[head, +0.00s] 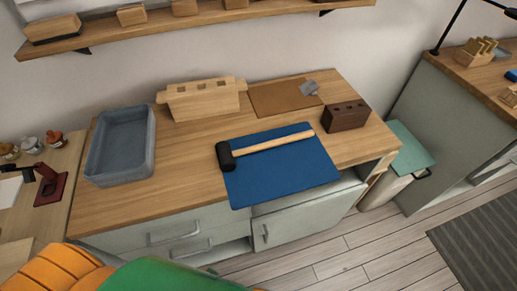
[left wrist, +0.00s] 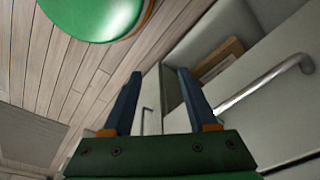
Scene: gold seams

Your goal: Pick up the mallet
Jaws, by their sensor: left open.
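The mallet (head: 262,147) lies on a blue mat (head: 280,179) on the wooden workbench in the head view. Its black head is at the left edge of the mat and its pale wooden handle points right and slightly away. In the left wrist view my left gripper (left wrist: 158,98) is open with nothing between its two dark fingers. It faces the floor and the cabinet front, and the mallet is not in that view. The head view shows orange and green arm parts of mine at the bottom left, but neither gripper's fingers.
A grey tray (head: 121,146) stands at the bench's left. A wooden rack (head: 202,102), a brown mat (head: 272,99) with a scraper (head: 309,88), and a dark block with holes (head: 346,116) stand behind the mallet. Drawer handles (head: 174,237) stick out in front. A shelf (head: 200,21) hangs above.

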